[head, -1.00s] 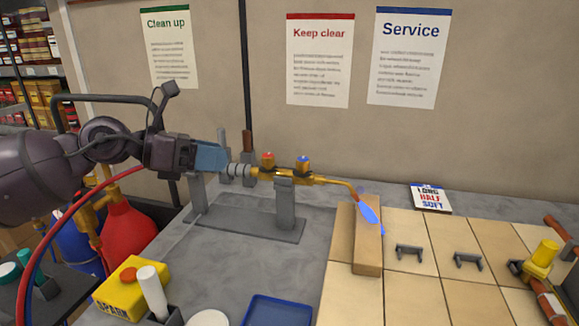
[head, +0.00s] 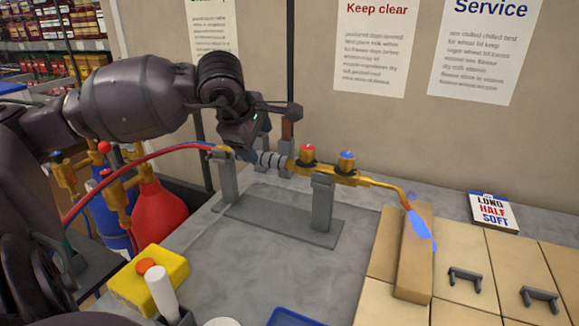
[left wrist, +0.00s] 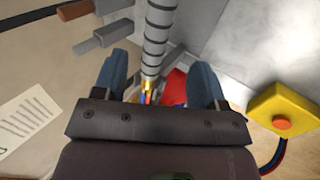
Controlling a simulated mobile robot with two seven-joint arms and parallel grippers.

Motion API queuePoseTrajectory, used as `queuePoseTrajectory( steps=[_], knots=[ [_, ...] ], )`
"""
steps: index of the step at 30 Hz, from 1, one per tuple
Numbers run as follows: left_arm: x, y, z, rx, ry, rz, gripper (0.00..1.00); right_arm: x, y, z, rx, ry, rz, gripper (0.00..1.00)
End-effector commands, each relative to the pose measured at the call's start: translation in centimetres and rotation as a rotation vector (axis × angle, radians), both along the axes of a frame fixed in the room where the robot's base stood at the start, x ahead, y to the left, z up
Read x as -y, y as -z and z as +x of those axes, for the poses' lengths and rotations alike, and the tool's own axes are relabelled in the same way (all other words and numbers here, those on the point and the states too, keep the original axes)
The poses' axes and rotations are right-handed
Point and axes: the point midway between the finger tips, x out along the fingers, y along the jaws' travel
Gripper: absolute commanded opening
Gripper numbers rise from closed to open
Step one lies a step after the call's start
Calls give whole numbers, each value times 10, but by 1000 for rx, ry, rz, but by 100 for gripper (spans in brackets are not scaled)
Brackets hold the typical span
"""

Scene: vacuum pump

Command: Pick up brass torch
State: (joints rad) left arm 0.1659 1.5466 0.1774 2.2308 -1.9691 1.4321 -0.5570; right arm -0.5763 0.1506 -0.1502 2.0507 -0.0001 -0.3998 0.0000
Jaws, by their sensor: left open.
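The brass torch (head: 375,181) has red and blue valve knobs, a bent neck with a blue flame at its tip, and a grey ribbed handle. It rests on a grey stand (head: 323,203) with two posts. My left gripper (head: 245,153) is at the rear of the handle, partly hidden behind its own wrist. In the left wrist view, the blue fingers of the left gripper (left wrist: 158,60) are open, and the ribbed torch handle (left wrist: 155,35) lies between them with space on both sides. My right gripper is not in view.
Red and blue hoses (head: 130,172) run from the torch's rear to cylinders at the left. A wooden block (head: 415,265) lies under the flame. A yellow box (head: 165,272) stands in front left. A card (head: 493,212) lies at the back right.

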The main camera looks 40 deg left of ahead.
Motion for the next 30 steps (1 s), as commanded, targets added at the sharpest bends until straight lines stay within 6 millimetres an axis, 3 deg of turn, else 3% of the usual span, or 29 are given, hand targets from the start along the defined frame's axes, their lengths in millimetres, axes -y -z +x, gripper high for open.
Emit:
queuePoseTrajectory(
  steps=[3,10,21,30],
  knots=[
    [-2,15,8,-3,1,-2,65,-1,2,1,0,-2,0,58],
    [-3,21,14,1,2,-2,65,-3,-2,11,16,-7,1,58],
    [-8,58,40,-3,1,-4,65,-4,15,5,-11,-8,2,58],
    [-9,59,42,1,1,-1,64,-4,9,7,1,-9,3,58]
  ],
)
